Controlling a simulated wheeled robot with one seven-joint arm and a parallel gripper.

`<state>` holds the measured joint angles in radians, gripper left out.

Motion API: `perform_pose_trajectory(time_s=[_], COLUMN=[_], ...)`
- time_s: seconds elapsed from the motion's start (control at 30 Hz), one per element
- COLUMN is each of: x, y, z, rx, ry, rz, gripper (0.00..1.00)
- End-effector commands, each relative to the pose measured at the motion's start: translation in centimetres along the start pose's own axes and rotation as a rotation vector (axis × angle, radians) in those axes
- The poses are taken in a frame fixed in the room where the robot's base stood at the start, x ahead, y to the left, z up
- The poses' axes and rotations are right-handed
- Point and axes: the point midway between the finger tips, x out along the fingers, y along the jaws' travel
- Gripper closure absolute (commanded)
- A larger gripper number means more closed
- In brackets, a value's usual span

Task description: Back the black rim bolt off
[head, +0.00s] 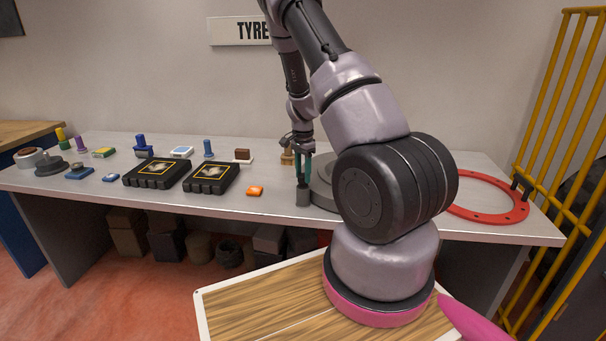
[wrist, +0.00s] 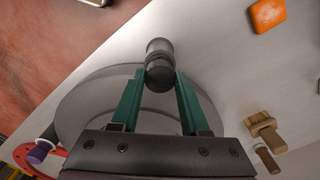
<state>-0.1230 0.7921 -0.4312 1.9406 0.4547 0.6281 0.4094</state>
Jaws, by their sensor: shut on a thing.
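My gripper (head: 303,180), with teal fingers, points down over the bench just left of a round grey disc (head: 322,196). It is shut on a dark grey cylindrical piece (head: 303,198) with a rounded dark top. In the wrist view the piece (wrist: 159,47) sits between the fingertips (wrist: 160,72), over the edge of the disc (wrist: 90,105). I cannot tell for sure whether this piece is the black rim bolt. A red ring (head: 492,216) with holes lies at the right of the bench, with dark upright pegs (head: 516,184) at its right side. My arm hides part of the ring and disc.
An orange block (head: 255,190) lies left of the gripper. Two black cases (head: 212,177) and several small coloured parts fill the bench's left side. A tan wooden piece (wrist: 264,125) stands behind the gripper. A yellow cage (head: 545,130) borders the right end.

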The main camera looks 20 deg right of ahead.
Motion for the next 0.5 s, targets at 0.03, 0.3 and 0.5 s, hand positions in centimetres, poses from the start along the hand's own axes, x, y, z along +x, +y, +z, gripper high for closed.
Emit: perform_pose_trajectory(time_s=[0.03, 0.3, 0.5], x=[-0.01, 0.00, 0.02], y=[-0.01, -0.01, 0.01], z=[-0.08, -0.07, -0.05], rx=[-0.044, -0.278, -0.408], ry=[0.000, 0.000, 0.000], rz=[-0.001, -0.001, -0.001], gripper=[1.00, 1.00, 1.00])
